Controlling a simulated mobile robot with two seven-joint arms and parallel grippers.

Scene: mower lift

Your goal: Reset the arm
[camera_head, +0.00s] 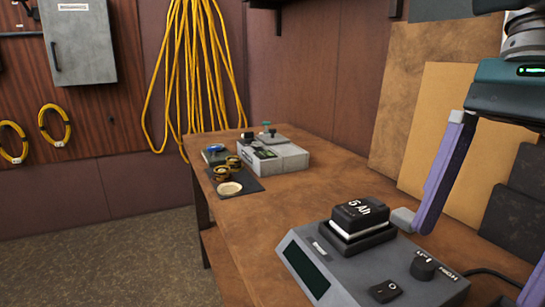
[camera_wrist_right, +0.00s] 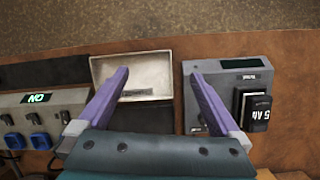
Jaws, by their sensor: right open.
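My right gripper (camera_head: 470,256) comes in from the upper right in the head view, with one purple finger partly cut off by the frame edge. In the right wrist view the gripper (camera_wrist_right: 161,76) is open, its two fingers well apart, with nothing held between them. Beyond them lies a pale rectangular tray (camera_wrist_right: 151,68), partly covered by the left finger. A grey charger (camera_head: 345,265) with a black 5 Ah battery (camera_head: 360,215) seated on it stands on the bench left of the gripper. My left gripper is in neither view.
In the wrist view, a unit with blue plugs (camera_wrist_right: 40,141) stands at left. Boards (camera_head: 445,130) lean behind the bench. Its middle is clear.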

